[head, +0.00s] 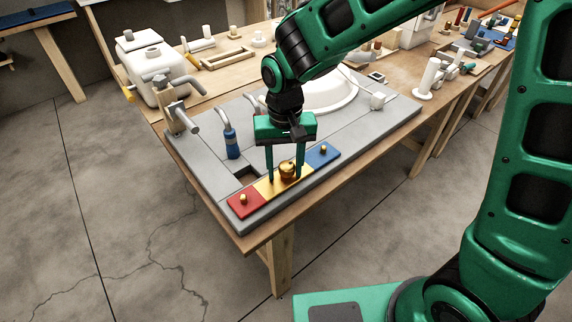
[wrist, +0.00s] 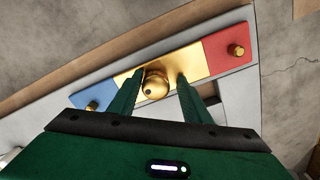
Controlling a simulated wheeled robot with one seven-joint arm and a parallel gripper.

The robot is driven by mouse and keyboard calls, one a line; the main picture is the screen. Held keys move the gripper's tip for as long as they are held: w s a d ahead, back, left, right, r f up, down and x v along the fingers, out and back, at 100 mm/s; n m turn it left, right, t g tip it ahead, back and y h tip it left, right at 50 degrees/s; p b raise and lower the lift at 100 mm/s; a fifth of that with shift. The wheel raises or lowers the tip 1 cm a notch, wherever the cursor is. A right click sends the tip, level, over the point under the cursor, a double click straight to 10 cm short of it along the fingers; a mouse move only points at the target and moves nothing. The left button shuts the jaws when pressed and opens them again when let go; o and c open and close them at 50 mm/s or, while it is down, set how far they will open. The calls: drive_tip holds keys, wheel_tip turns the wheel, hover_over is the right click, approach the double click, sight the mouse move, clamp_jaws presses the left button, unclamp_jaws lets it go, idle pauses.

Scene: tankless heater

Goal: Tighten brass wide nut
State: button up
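The brass wide nut (head: 288,170) stands on the yellow middle section of a red, yellow and blue strip at the front edge of the grey panel. In the wrist view the round brass nut (wrist: 155,84) shows between the two green fingers. My gripper (head: 285,178) points down over the yellow section, one finger on each side of the nut. The fingers are spread, with visible gaps beside the nut in the wrist view (wrist: 157,82). The nut's lower part is partly hidden from the wrist camera.
Smaller brass pieces stand on the red section (head: 243,199) and the blue section (head: 323,150). A rectangular hole (head: 245,172) lies behind the strip. Open floor lies in front.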

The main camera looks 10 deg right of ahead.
drive_tip(key=shift+w+d+r, duration=0.1)
drive_tip(key=shift+d, duration=0.05)
drive_tip(key=n, duration=0.5)
drive_tip(key=shift+d+n, duration=0.2)
drive_tip(key=shift+n, duration=0.2)
drive_tip(key=n, duration=0.6)
idle(0.5)
drive_tip(key=n, duration=0.6)
drive_tip(key=shift+w+d, duration=0.1)
